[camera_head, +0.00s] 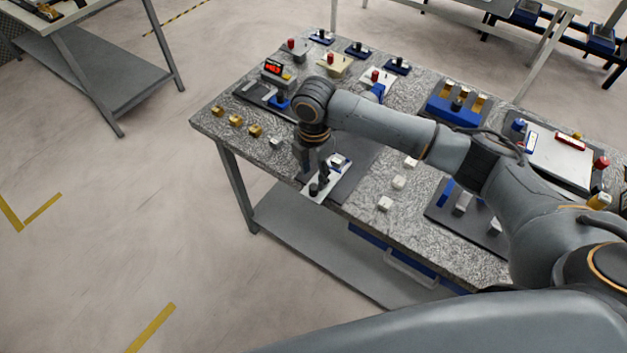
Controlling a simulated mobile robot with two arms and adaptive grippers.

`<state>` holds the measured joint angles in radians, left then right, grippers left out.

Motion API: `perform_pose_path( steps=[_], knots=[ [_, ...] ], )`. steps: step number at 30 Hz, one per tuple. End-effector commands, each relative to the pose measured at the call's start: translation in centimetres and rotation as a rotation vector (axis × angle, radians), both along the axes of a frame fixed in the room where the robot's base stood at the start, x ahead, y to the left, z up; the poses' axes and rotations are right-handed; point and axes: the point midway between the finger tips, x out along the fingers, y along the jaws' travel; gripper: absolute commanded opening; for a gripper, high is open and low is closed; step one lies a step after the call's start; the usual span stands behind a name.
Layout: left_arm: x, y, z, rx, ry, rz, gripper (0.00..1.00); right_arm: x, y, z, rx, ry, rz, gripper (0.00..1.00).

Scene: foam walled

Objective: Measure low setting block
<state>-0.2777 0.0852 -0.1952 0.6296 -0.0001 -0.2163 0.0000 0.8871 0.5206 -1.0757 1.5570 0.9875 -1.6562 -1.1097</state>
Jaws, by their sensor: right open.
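My right arm reaches in from the right. Its gripper (316,172) points down over a light plate (314,194) with dark upright parts, near the table's front edge. The gripper is small and partly merged with these parts, so contact cannot be told. Which piece is the low setting block is not clear. Three small white blocks (398,181) lie right of the gripper. A grey block (276,142) lies to its left, beside three brass blocks (235,121). A device with a red lit display (273,68) stands behind on the left. My left gripper is not in view.
The speckled table (418,228) holds several fixtures with red or black knobs at the back. A blue holder with brass pieces (455,108) and a dark tray (467,220) are to the right. The floor left of the table is clear.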

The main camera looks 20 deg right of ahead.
Motion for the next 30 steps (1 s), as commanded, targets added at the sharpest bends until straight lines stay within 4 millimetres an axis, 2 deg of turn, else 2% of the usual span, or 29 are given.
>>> perform_pose_path(
  steps=[3,8,13,20,27,30],
  knots=[
    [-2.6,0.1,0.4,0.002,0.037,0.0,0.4,-0.1,0.0,-2.1,-0.001,0.003,-0.001,0.46],
    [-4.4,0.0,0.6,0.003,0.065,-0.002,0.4,0.0,0.0,-4.0,0.0,0.001,0.0,0.46],
    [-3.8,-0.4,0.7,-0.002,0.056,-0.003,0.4,0.0,0.0,-4.8,0.0,-0.001,0.0,0.46],
    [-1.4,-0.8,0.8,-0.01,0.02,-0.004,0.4,0.0,0.0,-4.9,-0.001,-0.001,0.001,0.46],
    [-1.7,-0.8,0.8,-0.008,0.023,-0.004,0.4,0.0,0.0,-4.9,-0.001,-0.001,0.001,0.01],
    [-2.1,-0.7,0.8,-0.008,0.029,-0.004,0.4,0.0,0.0,-4.9,-0.001,-0.001,0.0,0.01]
  ],
)
